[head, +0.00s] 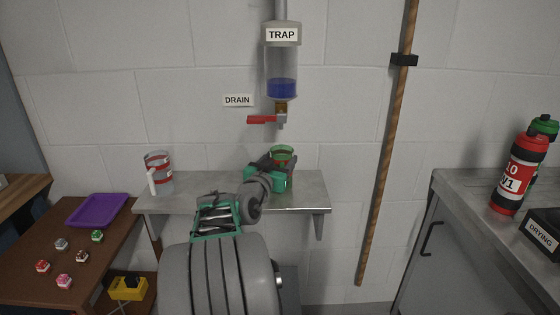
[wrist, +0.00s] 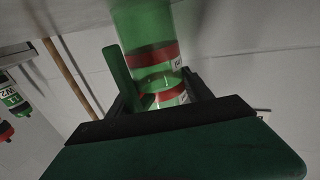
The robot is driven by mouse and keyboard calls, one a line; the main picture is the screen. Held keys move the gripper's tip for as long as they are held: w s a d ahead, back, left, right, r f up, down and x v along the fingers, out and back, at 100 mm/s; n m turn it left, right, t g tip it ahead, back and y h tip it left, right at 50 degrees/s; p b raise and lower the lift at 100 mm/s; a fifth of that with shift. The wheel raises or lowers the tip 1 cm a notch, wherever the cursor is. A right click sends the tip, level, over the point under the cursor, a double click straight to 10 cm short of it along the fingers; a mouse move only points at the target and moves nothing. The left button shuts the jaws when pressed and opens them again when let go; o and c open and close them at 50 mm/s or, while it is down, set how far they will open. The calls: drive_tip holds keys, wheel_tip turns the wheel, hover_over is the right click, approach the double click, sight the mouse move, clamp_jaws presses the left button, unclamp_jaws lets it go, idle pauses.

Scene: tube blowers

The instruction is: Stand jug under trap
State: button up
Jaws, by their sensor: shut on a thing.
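The trap (head: 282,62) is a clear vessel on the wall with blue liquid in its bottom. Its outlet has a tap with a red handle (head: 262,119), beside a DRAIN label. My gripper (head: 268,177) is shut on a green see-through jug (head: 282,150) with red bands. The jug is below the trap's outlet, over the metal shelf (head: 225,190); my gripper hides its lower part, so I cannot tell whether it touches the shelf. In the wrist view the jug (wrist: 155,60) is between my fingers, with its green handle at the left.
A brown table with a purple tray (head: 97,210) is at left. Bottles (head: 512,175) stand on the right counter.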

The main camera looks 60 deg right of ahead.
drive_tip(key=shift+f, duration=0.2)
drive_tip(key=o, duration=1.4)
drive_tip(key=shift+r, duration=0.1)
drive_tip(key=shift+r, duration=0.1)
